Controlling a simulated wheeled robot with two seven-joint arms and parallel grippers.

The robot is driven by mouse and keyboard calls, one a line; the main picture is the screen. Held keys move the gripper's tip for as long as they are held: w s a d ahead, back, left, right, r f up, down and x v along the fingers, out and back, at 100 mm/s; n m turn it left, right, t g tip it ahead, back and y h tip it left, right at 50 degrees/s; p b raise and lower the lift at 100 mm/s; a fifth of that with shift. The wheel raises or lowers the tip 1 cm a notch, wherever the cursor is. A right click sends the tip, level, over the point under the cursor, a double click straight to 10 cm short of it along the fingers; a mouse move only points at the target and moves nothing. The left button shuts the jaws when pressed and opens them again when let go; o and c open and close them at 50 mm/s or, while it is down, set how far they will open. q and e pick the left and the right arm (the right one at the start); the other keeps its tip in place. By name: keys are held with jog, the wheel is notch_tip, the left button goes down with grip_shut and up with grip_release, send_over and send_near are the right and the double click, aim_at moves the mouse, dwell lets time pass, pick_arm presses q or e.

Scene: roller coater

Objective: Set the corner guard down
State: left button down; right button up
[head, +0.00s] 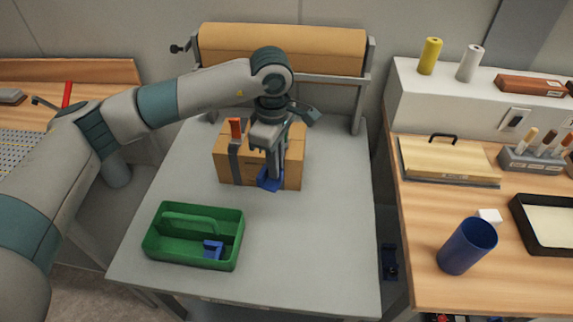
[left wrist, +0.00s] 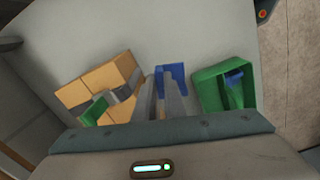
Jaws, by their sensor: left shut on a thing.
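My left gripper (head: 272,172) is shut on a blue corner guard (head: 269,182), pointing down in front of the cardboard box (head: 228,166). In the left wrist view the corner guard (left wrist: 172,70) shows at the tips of the fingers (left wrist: 160,92), beside the box (left wrist: 124,68) and apart from it in that picture. I cannot tell whether the guard touches the box or the table in the head view. A second blue corner guard (head: 213,249) lies in the green tote (head: 160,252). My right gripper is not in view.
The grey table (head: 310,245) is clear in front and to the right of the box. A roll of brown paper (head: 285,50) stands at the back. A wooden bench (head: 425,225) at right holds a blue cup (head: 467,246) and a black tray (head: 520,220).

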pick_arm(q)
jog(key=s+a+r+m, duration=0.3)
jog(key=s+a+m, duration=0.2)
jog(key=a+m, duration=0.1)
jog(key=s+a+r+m, duration=0.3)
jog(key=s+a+m, duration=0.3)
jog(key=a+m, duration=0.1)
jog(key=shift+a+r+m, duration=0.15)
jog(key=shift+r+m, duration=0.25)
jog(key=shift+m, duration=0.3)
